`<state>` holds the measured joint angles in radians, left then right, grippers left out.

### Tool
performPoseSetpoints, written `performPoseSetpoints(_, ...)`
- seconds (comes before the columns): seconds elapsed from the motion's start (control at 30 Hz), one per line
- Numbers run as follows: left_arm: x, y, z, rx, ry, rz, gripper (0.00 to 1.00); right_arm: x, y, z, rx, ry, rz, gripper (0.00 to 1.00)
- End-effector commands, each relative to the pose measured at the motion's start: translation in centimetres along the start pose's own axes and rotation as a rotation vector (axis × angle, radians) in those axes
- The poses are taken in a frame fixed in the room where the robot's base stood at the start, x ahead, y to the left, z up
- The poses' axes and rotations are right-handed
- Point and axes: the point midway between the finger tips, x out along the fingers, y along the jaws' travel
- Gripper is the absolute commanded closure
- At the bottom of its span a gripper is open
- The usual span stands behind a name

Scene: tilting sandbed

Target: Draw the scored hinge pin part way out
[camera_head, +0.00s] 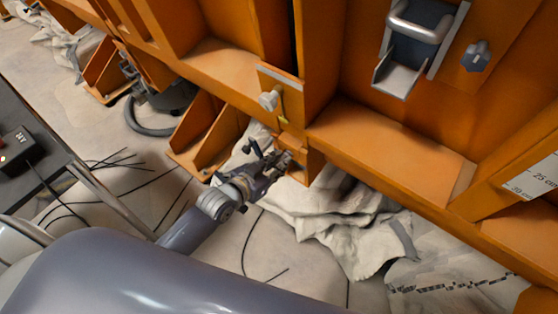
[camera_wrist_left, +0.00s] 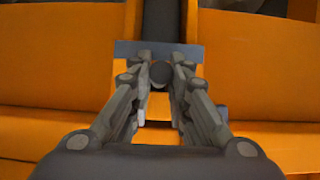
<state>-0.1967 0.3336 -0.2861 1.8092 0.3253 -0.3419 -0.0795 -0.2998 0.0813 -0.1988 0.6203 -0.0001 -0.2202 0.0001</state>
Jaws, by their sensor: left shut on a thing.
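My left gripper (camera_head: 277,162) reaches in from the left to a low orange bracket (camera_head: 313,160) on the frame. In the left wrist view, the two fingers of this gripper (camera_wrist_left: 161,66) are closed in on both sides of a dark round pin end (camera_wrist_left: 160,73), in front of the orange and grey bracket. I take this to be the hinge pin. Its shaft and any score mark are hidden, so how far it stands out cannot be told. In the head view the fingers cover the pin. My right gripper is not in view.
The orange steel frame (camera_head: 390,135) fills the upper part of the head view. A pale knob (camera_head: 270,99) sits above the gripper. Crumpled cloth (camera_head: 345,222) and thin black cables (camera_head: 247,245) lie on the floor below. A dark table (camera_head: 35,150) stands at the left.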

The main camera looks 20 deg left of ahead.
Motion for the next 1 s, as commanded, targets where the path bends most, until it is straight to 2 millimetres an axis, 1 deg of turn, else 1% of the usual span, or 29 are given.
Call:
performPoseSetpoints(0.6, -1.6, 0.0, 0.8, 0.001, 0.002, 0.000, 1.00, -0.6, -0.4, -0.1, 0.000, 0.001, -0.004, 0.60)
performPoseSetpoints(1.0, -1.6, 0.0, 0.9, 0.001, 0.003, 0.000, 1.00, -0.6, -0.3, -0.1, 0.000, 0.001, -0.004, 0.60)
